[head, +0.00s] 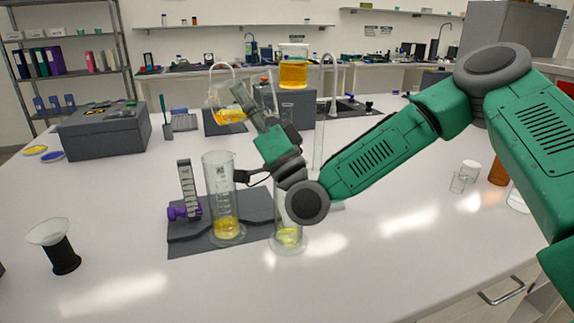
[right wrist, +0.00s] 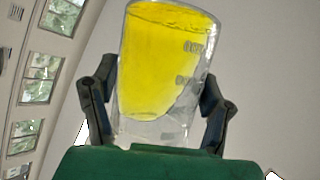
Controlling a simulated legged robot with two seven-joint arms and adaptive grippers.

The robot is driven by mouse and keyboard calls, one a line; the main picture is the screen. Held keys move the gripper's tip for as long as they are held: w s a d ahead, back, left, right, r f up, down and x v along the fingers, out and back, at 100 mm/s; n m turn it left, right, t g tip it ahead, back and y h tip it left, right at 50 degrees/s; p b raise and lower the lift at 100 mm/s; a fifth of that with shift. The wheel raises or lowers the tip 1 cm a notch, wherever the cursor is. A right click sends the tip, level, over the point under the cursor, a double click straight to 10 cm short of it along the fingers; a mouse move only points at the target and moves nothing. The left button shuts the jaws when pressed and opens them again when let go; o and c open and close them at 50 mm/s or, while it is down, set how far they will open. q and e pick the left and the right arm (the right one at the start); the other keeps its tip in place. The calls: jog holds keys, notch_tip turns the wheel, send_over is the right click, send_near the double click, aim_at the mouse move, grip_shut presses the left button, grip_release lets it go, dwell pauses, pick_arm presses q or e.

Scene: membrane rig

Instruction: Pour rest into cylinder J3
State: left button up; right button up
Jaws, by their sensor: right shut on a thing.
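My right gripper (head: 240,98) is shut on a clear glass beaker (head: 214,97) with yellow liquid (head: 230,116), held tilted above the bench. The beaker also shows in the right wrist view (right wrist: 165,65), between the fingers of my right gripper (right wrist: 155,110). A tall graduated cylinder (head: 220,185) stands upright below it, with yellow liquid near its base. A second cylinder (head: 289,222) stands to its right, with a little yellow liquid, partly hidden by my right arm. I cannot read which is J3. My left gripper is out of view.
A dark mat (head: 185,237) lies under the cylinder area, with a purple-knobbed grey stand (head: 187,190). A black-based funnel (head: 60,245) stands front left. A grey box (head: 105,130) is back left. An amber-filled vessel (head: 293,72) stands behind.

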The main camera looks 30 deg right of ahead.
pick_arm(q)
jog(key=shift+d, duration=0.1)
pick_arm(e)
jog(key=shift+d, duration=0.1)
jog(key=shift+d+m, duration=0.2)
jog(key=shift+m, duration=0.1)
jog(key=shift+a+r+t+h+b, duration=0.1)
jog(key=shift+a+t+h+b, duration=0.25)
jog(key=shift+a+b, duration=0.2)
jog(key=shift+w+a+m+h, duration=0.15)
jog(key=shift+m+h, duration=0.1)
jog(key=shift+m, duration=0.15)
jog(key=shift+d+r+t+b, duration=0.1)
jog(key=shift+d+t+b, duration=0.15)
jog(key=shift+b, duration=0.2)
jog(key=shift+d+m+h, duration=0.2)
jog(key=shift+m+h, duration=0.2)
jog(key=shift+h, duration=0.1)
pick_arm(q)
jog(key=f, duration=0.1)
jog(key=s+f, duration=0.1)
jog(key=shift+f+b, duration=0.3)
jog(key=shift+b, duration=0.05)
pick_arm(e)
jog(key=shift+m, duration=0.3)
